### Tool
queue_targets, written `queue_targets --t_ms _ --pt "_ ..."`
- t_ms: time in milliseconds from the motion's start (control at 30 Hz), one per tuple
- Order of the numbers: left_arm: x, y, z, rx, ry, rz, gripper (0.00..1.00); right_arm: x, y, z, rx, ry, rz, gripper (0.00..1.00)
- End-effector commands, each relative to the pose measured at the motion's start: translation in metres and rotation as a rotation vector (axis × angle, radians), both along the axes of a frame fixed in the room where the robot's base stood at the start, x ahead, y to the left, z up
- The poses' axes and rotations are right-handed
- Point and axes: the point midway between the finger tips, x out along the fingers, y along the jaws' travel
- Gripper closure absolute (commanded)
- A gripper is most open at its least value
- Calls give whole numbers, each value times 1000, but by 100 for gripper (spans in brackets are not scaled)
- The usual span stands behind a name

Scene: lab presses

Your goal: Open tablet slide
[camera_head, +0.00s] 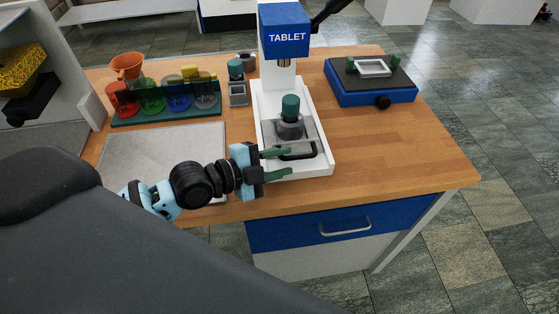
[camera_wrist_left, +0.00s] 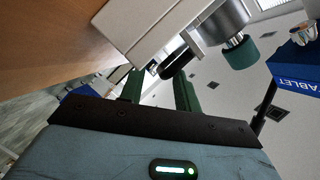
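The tablet press has a blue head (camera_head: 284,38) marked TABLET and a white base (camera_head: 325,160). A grey slide plate (camera_head: 311,134) lies in the base, carrying a grey cylinder with a green top (camera_head: 290,107). The slide's black handle (camera_head: 299,154) is at its front; it also shows in the left wrist view (camera_wrist_left: 179,62). My left gripper (camera_head: 288,162) is open beside the handle, its two green fingers apart and pointing right. In the left wrist view the fingers (camera_wrist_left: 157,78) point toward the handle. Whether they touch it I cannot tell. My right gripper is not in view.
A grey mat (camera_head: 160,160) lies left of the press, behind my left arm. A green rack (camera_head: 165,116) with coloured beakers and a small grey block (camera_head: 238,95) stand behind. A blue device (camera_head: 371,93) is at back right. The wooden table is clear at front right.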

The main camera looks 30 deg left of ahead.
Motion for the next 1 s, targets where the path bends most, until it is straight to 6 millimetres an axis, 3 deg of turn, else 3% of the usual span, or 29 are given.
queue_targets --t_ms 233,700,1000 --pt "-9 7 3 2 -2 1 68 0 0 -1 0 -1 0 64" --pt "-56 41 14 3 3 1 68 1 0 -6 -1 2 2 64" --pt "-61 45 18 0 0 0 68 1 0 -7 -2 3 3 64"
